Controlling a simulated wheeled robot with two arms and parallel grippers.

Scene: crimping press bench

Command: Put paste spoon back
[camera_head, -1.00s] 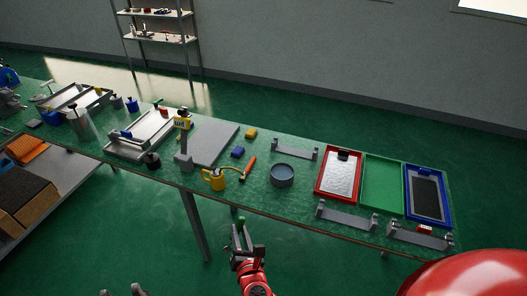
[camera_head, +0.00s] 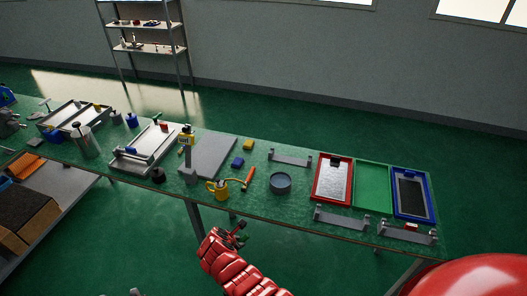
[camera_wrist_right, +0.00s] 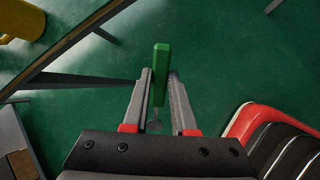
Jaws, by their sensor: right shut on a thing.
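The paste spoon (camera_wrist_right: 161,65) appears in the right wrist view as a green handle standing between my right gripper's fingers, with a small metal end lower down near the palm. My right gripper (camera_head: 239,232) is shut on it, in front of the bench's near edge and off the bench top. In the head view the spoon is only a small green bit at the gripper. A yellow mug (camera_head: 214,190) stands on the bench near the front edge, beyond the gripper; part of it also shows in the right wrist view (camera_wrist_right: 20,20). Only a dark tip of my left gripper (camera_head: 136,292) shows at the bottom edge.
Floor in front of the bench is clear.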

